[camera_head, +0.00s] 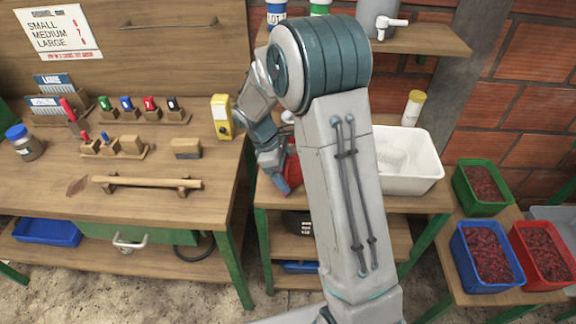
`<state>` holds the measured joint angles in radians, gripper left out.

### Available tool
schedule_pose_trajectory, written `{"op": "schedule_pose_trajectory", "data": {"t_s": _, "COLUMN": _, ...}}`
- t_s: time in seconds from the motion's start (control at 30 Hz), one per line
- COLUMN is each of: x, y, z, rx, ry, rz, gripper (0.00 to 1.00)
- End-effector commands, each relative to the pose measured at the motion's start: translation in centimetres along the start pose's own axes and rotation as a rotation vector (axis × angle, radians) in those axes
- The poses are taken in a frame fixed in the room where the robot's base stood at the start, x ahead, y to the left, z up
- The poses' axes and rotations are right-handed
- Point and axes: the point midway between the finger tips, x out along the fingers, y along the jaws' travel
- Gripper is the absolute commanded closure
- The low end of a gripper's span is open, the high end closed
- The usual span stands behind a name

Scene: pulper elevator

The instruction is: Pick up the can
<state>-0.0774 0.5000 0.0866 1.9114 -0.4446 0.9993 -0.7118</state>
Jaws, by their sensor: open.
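My arm reaches up and over the middle of the view, and my gripper (282,178) points down at the narrower wooden table (408,202). One blue-grey finger shows; the rest is partly hidden by my arm. A red object (293,165) is right beside the finger, mostly covered by the gripper and arm. It may be the can, but its shape is not clear. I cannot tell whether the finger touches it. On the upper shelf, a white and blue can-like container (276,12) and a green and white one (320,7) are cut off by the top edge.
A white basin (425,160) stands right of my arm, with a yellow-capped bottle (413,108) behind it. A yellow box (222,117) and stamps stand on the left workbench (60,195). Green (481,187), blue (487,256) and red (541,255) crates are at right.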

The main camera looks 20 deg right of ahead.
Motion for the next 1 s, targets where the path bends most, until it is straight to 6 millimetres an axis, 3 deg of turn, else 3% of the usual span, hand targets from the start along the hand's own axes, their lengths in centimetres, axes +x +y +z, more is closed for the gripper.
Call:
{"op": "schedule_pose_trajectory", "data": {"t_s": 0.1, "x": 0.0, "y": 0.0, "z": 0.0, "rx": 0.001, "ry": 0.000, "rz": 0.000, "gripper": 0.20}}
{"op": "schedule_pose_trajectory", "data": {"t_s": 0.4, "x": -0.1, "y": 0.0, "z": 0.0, "rx": 0.001, "ry": 0.000, "rz": 0.000, "gripper": 1.00}}
{"op": "schedule_pose_trajectory", "data": {"t_s": 0.73, "x": -0.9, "y": 0.1, "z": 0.3, "rx": 0.003, "ry": 0.001, "rz": 0.005, "gripper": 1.00}}
{"op": "schedule_pose_trajectory", "data": {"t_s": 1.0, "x": -5.1, "y": 0.1, "z": 2.1, "rx": 0.004, "ry": 0.003, "rz": 0.007, "gripper": 1.00}}
